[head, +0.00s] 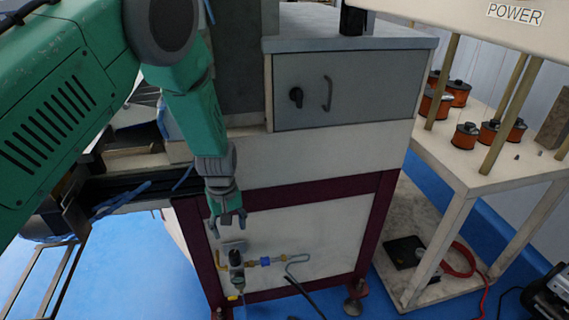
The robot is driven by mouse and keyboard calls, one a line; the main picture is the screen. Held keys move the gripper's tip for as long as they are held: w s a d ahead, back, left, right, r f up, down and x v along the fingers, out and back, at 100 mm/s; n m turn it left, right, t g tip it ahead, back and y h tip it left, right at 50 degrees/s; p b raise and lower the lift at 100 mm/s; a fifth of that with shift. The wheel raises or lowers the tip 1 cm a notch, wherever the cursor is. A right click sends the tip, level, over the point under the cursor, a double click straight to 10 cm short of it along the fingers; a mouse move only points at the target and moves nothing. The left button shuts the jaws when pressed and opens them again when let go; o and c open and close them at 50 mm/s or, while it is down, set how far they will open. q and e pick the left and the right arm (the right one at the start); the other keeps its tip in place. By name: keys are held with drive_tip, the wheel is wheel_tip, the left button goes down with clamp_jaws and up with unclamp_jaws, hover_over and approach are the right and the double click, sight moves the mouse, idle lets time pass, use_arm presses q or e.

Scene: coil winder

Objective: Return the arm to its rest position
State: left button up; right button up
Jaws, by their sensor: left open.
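My left arm comes in from the upper left, and its green and grey gripper (228,224) hangs with the fingers pointing down. The fingers are apart and I see nothing between them. The gripper is in front of the lower white panel of the coil winder (318,226), just above a small valve fitting (236,258) in the picture. I cannot tell how far the fingers are from the panel or the fitting. My right gripper is not in view.
A grey cabinet door (370,85) with a handle is above. At right, a white table (470,150) bears several orange coils (466,135). A red hose (462,262) and a black device (548,293) lie by the blue floor (110,280). Dark metal rails (140,190) are at left.

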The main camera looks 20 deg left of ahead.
use_arm(q)
drive_tip(key=s+f+m+y, duration=0.1)
drive_tip(key=s+f+m, duration=0.1)
drive_tip(key=s+f, duration=0.35)
drive_tip(key=s+f+m, duration=0.2)
drive_tip(key=s+f, duration=0.1)
drive_tip(key=s, duration=0.6)
drive_tip(key=s+d+m, duration=0.1)
drive_tip(key=s+m, duration=0.2)
drive_tip(key=s, duration=0.4)
drive_tip(key=s+d+m+h, duration=0.1)
drive_tip(key=s+d+m, duration=0.1)
drive_tip(key=s, duration=0.6)
drive_tip(key=shift+s+d+m+t, duration=0.15)
drive_tip(key=shift+m+t, duration=0.25)
drive_tip(key=shift+f, duration=0.15)
